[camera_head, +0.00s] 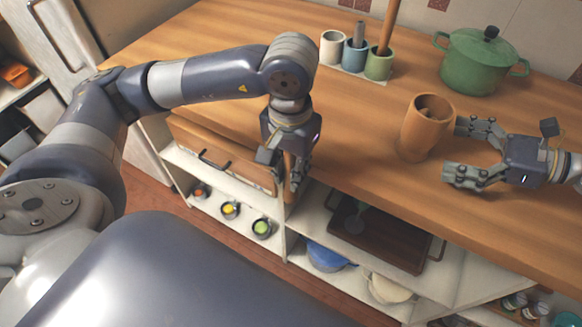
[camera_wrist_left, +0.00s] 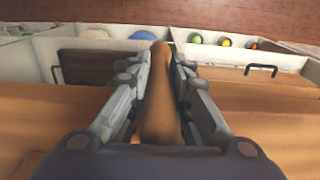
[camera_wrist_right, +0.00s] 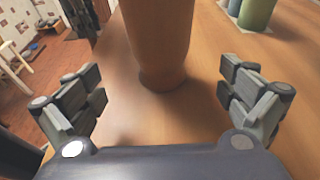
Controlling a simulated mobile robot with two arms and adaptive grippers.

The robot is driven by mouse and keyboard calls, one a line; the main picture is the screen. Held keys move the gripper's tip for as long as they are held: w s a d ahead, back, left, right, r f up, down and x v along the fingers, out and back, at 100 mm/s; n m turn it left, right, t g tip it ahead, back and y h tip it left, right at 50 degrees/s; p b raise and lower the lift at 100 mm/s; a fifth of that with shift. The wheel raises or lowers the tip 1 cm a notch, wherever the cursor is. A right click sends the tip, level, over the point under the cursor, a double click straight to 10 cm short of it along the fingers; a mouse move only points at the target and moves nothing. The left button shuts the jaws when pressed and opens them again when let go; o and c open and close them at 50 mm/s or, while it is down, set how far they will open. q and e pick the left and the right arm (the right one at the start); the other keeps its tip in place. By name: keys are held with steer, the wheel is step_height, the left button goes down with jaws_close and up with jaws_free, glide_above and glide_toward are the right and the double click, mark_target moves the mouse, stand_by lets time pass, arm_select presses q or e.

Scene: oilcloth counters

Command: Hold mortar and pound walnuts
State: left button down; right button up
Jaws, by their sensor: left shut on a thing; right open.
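The wooden mortar (camera_head: 427,130) stands upright on the counter, with brown walnuts (camera_head: 432,112) showing inside its mouth. My right gripper (camera_head: 462,153) is open just right of the mortar, its fingers pointing at it. In the right wrist view the mortar (camera_wrist_right: 158,40) stands ahead between the two spread fingers, not gripped. My left gripper (camera_head: 284,167) points down near the counter's front edge, left of the mortar. In the left wrist view it is shut on a wooden pestle (camera_wrist_left: 160,105), held between its fingers. The pestle's far end extends past the fingertips.
A green pot (camera_head: 482,62) stands at the back right. White, blue and green cups (camera_head: 379,62) stand at the back, the green one with a wooden stick in it. Open shelves below the counter hold a brown tray (camera_head: 385,235) and bowls.

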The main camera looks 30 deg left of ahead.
mark_target(422, 142)
arm_select(q)
steer(key=shift+f+b, duration=0.45)
steer(key=shift+b, duration=0.15)
arm_select(e)
steer(key=x, duration=0.5)
steer(key=shift+d+f, duration=0.1)
steer(key=shift+f, duration=0.1)
arm_select(q)
steer(key=shift+w+f, duration=0.1)
steer(key=shift+f, duration=0.15)
arm_select(e)
steer(key=shift+w+a, duration=0.1)
steer(key=shift+a, duration=0.6)
